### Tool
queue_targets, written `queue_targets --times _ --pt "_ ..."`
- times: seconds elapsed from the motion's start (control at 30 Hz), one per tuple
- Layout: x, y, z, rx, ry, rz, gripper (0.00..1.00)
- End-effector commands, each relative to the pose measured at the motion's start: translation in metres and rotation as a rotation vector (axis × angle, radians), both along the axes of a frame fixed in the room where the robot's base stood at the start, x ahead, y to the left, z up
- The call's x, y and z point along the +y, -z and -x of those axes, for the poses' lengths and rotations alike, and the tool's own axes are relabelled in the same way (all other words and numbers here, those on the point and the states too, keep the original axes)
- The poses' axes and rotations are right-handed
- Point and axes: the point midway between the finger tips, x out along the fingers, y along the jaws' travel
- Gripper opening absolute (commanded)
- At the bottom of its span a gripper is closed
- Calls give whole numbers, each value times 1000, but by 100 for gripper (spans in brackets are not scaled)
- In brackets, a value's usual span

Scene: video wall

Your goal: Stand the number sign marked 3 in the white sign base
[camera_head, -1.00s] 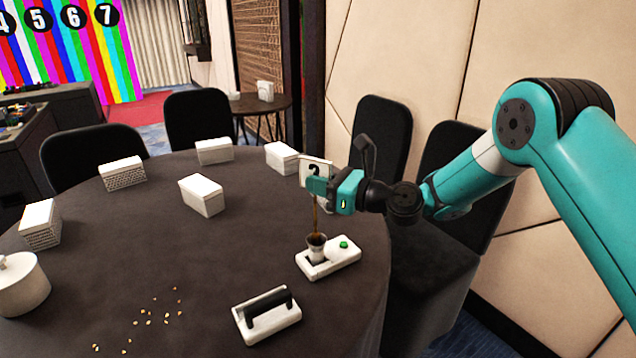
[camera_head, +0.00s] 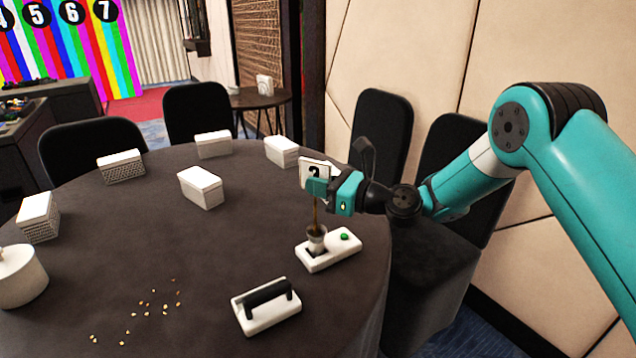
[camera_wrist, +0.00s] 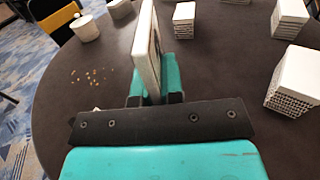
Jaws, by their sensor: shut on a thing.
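The number sign (camera_head: 314,168) is a white plate on a thin brown stem, held upright above the table. Only the top of its black digit shows, so I cannot read it fully. My gripper (camera_head: 318,187) is shut on the sign at the plate's lower part. The wrist view shows the plate edge-on (camera_wrist: 147,50) between the fingers. Below, the stem's lower end meets a small pale cup at the left end of a white block with a green button (camera_head: 322,262), apparently the sign base. I cannot tell how deep the stem sits.
A white block with a black handle (camera_head: 267,306) lies in front, near the table edge. Several white boxes (camera_head: 201,188) stand behind and left, and a white round pot (camera_head: 20,275) at far left. Crumbs (camera_head: 150,305) are scattered on the dark table (camera_head: 215,250). Black chairs stand around it.

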Motion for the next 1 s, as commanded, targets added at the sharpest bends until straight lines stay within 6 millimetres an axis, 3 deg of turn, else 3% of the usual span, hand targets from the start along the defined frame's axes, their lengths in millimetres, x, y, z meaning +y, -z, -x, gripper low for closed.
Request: queue_targets --times 0.57,0.6,0.7,1.0 --pt "0 18 0 0 0 -1 0" --pt "0 17 0 0 0 -1 17" --pt "0 17 0 0 0 0 38" --pt "-2 17 0 0 1 1 38"
